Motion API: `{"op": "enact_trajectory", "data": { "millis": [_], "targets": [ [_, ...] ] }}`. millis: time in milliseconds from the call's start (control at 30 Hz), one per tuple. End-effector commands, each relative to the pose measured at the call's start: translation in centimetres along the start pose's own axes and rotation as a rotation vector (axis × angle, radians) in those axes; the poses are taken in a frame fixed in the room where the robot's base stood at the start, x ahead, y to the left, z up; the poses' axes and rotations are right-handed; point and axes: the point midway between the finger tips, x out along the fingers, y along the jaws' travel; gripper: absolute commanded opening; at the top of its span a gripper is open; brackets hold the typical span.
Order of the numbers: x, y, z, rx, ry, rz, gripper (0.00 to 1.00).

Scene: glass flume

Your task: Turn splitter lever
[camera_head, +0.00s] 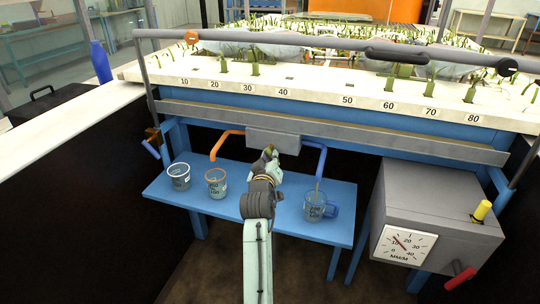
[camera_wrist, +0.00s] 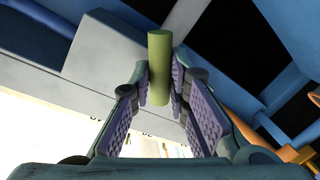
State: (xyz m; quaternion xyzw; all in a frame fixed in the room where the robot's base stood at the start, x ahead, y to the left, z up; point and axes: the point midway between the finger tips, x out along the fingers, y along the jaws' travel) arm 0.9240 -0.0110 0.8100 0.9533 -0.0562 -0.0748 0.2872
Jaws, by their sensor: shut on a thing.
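The splitter is a grey box (camera_head: 273,139) under the front of the flume, with an orange pipe (camera_head: 222,141) on its left and a blue pipe (camera_head: 322,160) on its right. In the wrist view its lever is an olive-green cylinder (camera_wrist: 159,65) between my fingers. My gripper (camera_head: 269,154) is at the front of the box; in the wrist view my gripper (camera_wrist: 160,88) is shut on the lever, with a purple ridged pad on each side. In the head view my gripper mostly hides the lever.
On a blue bench (camera_head: 270,221) stand a white-rimmed cup (camera_head: 179,178), an orange-rimmed cup (camera_head: 216,186) and a blue-handled mug (camera_head: 314,208). A thin streak runs from the blue pipe into the mug. A grey box with a dial (camera_head: 404,245) stands at right.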

Motion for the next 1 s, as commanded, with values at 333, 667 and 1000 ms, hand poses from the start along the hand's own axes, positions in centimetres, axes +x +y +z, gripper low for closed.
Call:
{"op": "enact_trajectory", "data": {
  "millis": [333, 667, 1000],
  "targets": [
    [-0.01, 0.02, 0.01, -0.026, -0.005, 0.0, 0.0],
    [-0.01, 0.03, 0.01, -0.025, -0.005, 0.0, 0.25],
    [-0.01, 0.04, -0.01, -0.023, -0.005, 0.0, 0.36]
  ]
}}
